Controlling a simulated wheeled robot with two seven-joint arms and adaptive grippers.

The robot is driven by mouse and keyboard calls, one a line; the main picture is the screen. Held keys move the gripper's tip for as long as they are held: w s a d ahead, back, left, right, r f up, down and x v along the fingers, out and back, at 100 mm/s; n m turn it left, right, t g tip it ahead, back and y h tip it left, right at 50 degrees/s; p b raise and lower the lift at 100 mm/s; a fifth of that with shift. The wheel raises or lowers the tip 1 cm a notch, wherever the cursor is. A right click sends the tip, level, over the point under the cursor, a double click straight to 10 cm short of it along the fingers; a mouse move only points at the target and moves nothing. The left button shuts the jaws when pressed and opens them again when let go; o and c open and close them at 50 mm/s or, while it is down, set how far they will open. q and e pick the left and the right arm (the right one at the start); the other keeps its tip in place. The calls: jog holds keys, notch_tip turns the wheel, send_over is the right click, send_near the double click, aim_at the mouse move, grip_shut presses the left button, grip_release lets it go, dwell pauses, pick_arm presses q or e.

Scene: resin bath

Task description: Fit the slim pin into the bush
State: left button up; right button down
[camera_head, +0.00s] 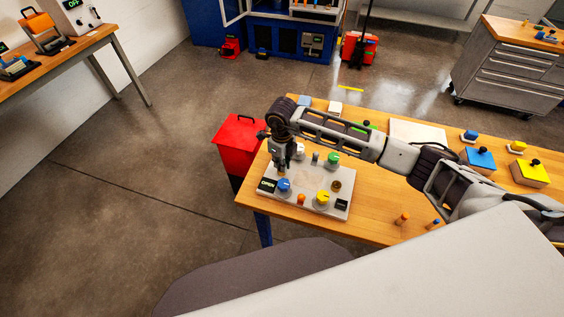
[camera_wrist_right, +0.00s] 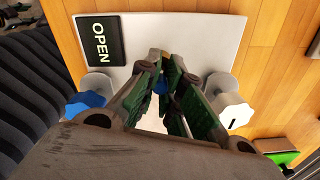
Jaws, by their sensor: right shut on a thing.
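My right gripper (camera_head: 281,171) points down over the left part of the pale fixture plate (camera_head: 263,199), close to the blue knob (camera_head: 285,185). In the wrist view its green-padded fingers (camera_wrist_right: 163,88) are shut on a small blue thing (camera_wrist_right: 161,86), seemingly the slim pin. Most of it is hidden by the fingers. Whether it touches anything below cannot be told. A brass round piece (camera_head: 336,186) stands on the plate's right side and may be the bush. My left gripper is not in view.
A yellow knob (camera_head: 323,198), a green knob (camera_head: 333,159) and a small orange piece (camera_head: 301,200) stand on the plate. An orange peg (camera_head: 402,218) and another small peg (camera_head: 434,224) stand on the wooden table (camera_head: 375,215). A red bin (camera_head: 238,143) is beside the table.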

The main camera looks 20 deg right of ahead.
jog(key=shift+f, duration=0.2)
jog(key=c, duration=1.6)
grip_release()
jog(key=shift+o, duration=0.2)
jog(key=shift+r, duration=0.25)
notch_tip(320, 180, up, 12)
jog(key=b, duration=0.2)
jog(key=shift+s+f, duration=0.1)
